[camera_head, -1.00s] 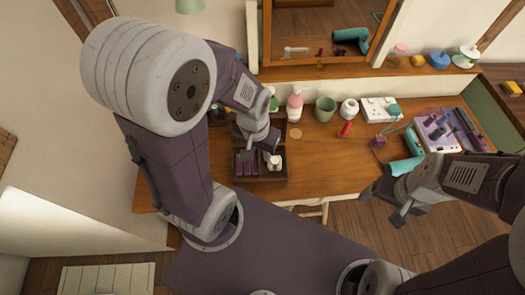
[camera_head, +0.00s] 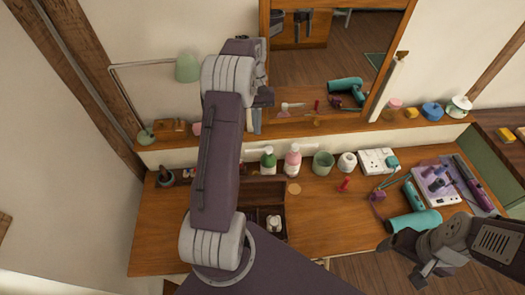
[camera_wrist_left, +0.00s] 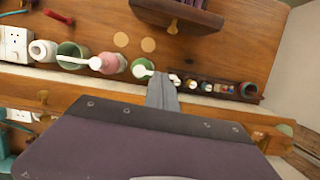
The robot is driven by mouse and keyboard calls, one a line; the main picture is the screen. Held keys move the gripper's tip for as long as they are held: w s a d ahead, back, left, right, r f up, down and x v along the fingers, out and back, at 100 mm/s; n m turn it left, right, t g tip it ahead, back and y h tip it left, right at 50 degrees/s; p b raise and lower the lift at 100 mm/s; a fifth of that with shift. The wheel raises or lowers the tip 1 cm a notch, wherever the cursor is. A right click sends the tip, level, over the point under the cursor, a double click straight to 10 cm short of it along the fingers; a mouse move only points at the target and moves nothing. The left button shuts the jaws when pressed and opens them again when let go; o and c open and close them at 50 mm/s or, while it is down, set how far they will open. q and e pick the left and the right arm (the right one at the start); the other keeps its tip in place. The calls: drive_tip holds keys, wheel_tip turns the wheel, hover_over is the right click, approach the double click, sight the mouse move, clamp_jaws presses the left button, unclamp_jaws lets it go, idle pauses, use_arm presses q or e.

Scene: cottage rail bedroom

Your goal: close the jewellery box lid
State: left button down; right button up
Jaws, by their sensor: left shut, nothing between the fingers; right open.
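The jewellery box (camera_head: 276,231) is dark wood and stands on the dressing table, partly behind my left arm in the head view. Its lid (camera_head: 264,191) appears open, laid back toward the wall. A small white item sits in one compartment. In the left wrist view the lid (camera_wrist_left: 150,14) shows at the top edge with a brass catch (camera_wrist_left: 172,27). My left gripper (camera_head: 255,122) is shut and empty, beyond the box near the mirror shelf; its fingers (camera_wrist_left: 163,95) also show in the left wrist view. My right gripper (camera_head: 434,264) is open and empty at the lower right, away from the box.
A green bottle (camera_head: 268,159), a pink bottle (camera_head: 292,160), a green cup (camera_head: 323,162) and a white jar (camera_head: 346,162) line the back. A teal hairdryer (camera_head: 415,221) lies at the right. The mirror (camera_head: 335,50) rises behind.

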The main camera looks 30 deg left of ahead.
use_arm(q)
drive_tip(key=s+d+f+p, duration=0.2)
drive_tip(key=s+d+f, duration=0.1)
drive_tip(key=s+f, duration=0.4)
wheel_tip(320, 180, down, 3)
drive_tip(key=shift+d+r+n, duration=0.15)
drive_tip(key=shift+d+n, duration=0.15)
drive_tip(key=shift+s, duration=0.1)
idle(0.3)
